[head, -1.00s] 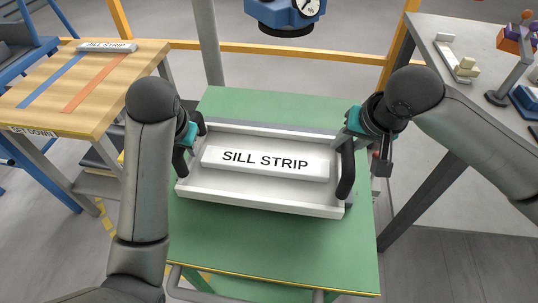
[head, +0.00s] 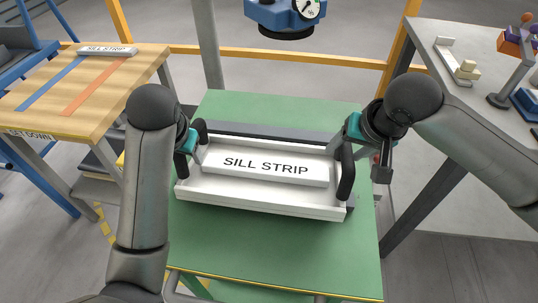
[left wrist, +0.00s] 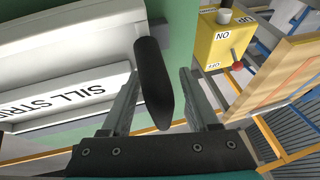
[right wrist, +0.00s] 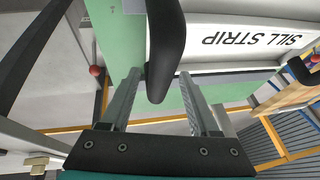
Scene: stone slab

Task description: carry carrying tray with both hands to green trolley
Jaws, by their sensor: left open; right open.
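The white carrying tray (head: 260,209), with a black handle at each end, is over the green trolley (head: 275,262) top and appears to rest on it. A white bar marked SILL STRIP (head: 265,167) lies in it. My left gripper (head: 192,143) is open at the left handle; in the left wrist view the handle (left wrist: 154,82) shows between its fingers (left wrist: 158,85). My right gripper (head: 347,142) is open at the right handle, which shows between its fingers (right wrist: 160,85) in the right wrist view (right wrist: 165,45). Contact with the handles cannot be told.
A wooden table (head: 110,92) with another sill strip (head: 107,51) stands at left. A grey table (head: 455,100) with small items stands at right. A yellow rail (head: 330,57) and a blue gauge device (head: 285,15) are behind. Bare green top lies before and behind the tray.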

